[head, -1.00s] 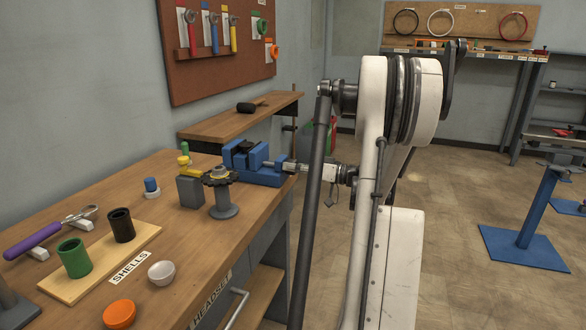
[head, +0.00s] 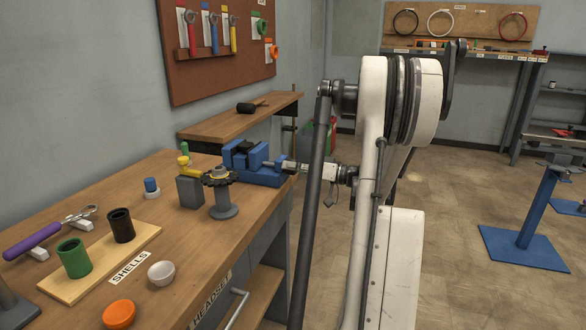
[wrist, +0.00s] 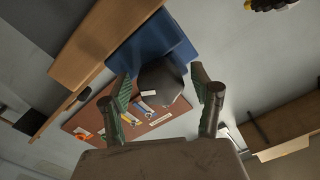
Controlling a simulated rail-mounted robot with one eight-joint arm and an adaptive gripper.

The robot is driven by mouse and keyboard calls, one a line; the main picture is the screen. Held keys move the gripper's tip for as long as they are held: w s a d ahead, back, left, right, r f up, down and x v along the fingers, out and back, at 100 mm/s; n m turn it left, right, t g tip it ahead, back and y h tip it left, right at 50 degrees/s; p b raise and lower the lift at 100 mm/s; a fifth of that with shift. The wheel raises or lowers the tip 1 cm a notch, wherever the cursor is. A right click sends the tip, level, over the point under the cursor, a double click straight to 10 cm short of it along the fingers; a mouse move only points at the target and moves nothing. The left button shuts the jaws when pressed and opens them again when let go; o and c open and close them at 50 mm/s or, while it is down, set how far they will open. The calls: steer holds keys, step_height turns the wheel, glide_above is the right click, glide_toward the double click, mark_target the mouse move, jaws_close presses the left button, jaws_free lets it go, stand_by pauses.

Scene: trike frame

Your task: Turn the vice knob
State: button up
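The blue vice (head: 265,176) stands at the far right edge of the wooden bench. My gripper (head: 284,166) is at its right side, small and partly hidden against it. In the wrist view, a dark, rounded knob (wrist: 162,82) sits in front of the vice's blue body (wrist: 150,45). The two fingers of my gripper (wrist: 163,88) are on either side of the knob. They look spread, with narrow gaps to it, and contact is not visible.
A grey block (head: 190,191) and a dark toothed stand (head: 222,205) are close to the vice. A yellow piece (head: 186,164) shows behind the block. A shells board (head: 140,245) with green and black cups is nearer.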

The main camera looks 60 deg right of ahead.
steer(key=v, duration=1.2)
stand_by(0.9)
steer(key=p+x, duration=0.7)
steer(key=x, duration=0.5)
steer(key=shift+p, duration=0.3)
stand_by(0.3)
steer(key=shift+c, duration=0.5)
